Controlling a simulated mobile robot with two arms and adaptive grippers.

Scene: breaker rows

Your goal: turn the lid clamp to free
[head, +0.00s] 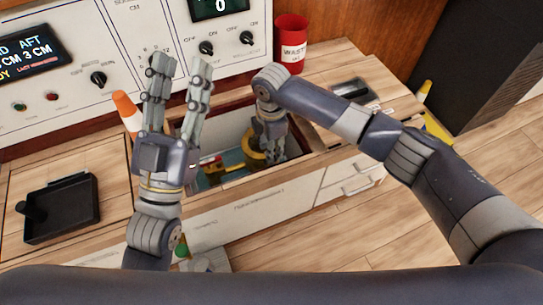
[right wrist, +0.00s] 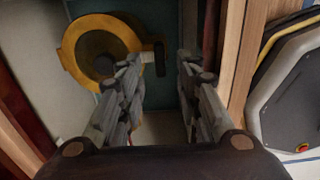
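A round yellow-rimmed fitting (right wrist: 72,50) with a dark centre sits down in the open hatch; part of it also shows in the head view (head: 251,158). A short pale lever with a dark end (right wrist: 158,56) sticks out from its right side and may be the lid clamp. My right gripper (right wrist: 156,75) reaches down into the hatch, open, with its fingers apart. The lever's end appears between the fingertips, with no clear contact. The left fingertip overlaps the ring's edge in view. My left gripper (head: 178,72) is open and empty, pointing up before the panel.
Wooden hatch edges (right wrist: 245,50) stand close on the right of my right gripper. A red valve part (head: 210,162) lies in the hatch.

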